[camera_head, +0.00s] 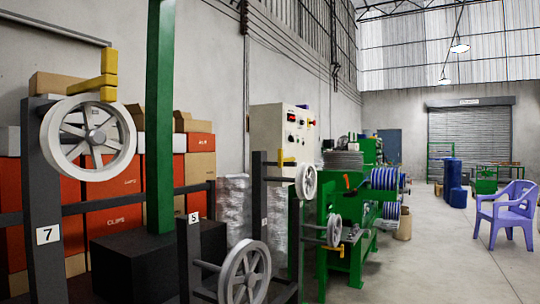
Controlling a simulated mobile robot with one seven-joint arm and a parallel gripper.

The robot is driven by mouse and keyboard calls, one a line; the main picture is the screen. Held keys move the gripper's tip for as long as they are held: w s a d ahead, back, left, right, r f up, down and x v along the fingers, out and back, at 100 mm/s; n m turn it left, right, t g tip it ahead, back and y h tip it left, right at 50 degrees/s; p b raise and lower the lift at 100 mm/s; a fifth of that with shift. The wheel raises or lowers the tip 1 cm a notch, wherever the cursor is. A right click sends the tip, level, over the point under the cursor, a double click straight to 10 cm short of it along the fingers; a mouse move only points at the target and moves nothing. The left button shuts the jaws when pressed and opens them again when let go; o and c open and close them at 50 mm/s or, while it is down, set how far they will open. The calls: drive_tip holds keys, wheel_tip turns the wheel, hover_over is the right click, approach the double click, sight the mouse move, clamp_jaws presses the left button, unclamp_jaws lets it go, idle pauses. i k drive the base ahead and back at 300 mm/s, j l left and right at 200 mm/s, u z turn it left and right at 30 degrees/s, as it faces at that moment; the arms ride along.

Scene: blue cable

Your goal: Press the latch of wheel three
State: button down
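Several grey spoked wheels stand on dark posts. A large wheel (89,138) is at the upper left on a post with plate 7 (47,235), with a yellow latch piece (108,75) above its rim. A low wheel (245,275) is at the bottom centre, near a post with a plate like 5 (194,218). A smaller wheel (306,181) has a yellow piece (286,160) beside it; its post's plate (264,223) is too small to read. Another wheel (334,230) has a yellow piece (337,250) below it. I cannot tell which is wheel three. My gripper is not in view.
Orange boxes (113,198) line the left wall. A green machine (350,215) stands beyond the wheels. A purple chair (508,212) is at the right; the floor (440,265) before it is clear.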

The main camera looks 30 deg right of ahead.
sight(281, 160)
drive_tip(key=i+l, duration=0.2)
drive_tip(key=l, duration=0.15)
drive_tip(key=i+l+u, duration=0.1)
drive_tip(key=l, duration=0.25)
drive_tip(key=i+l+u, duration=0.1)
drive_tip(key=i+l, duration=0.15)
drive_tip(key=l, duration=0.15)
drive_tip(key=i+l, duration=0.15)
drive_tip(key=l, duration=0.2)
drive_tip(key=i+l+u, duration=0.1)
drive_tip(key=l, duration=0.3)
drive_tip(key=i, duration=0.05)
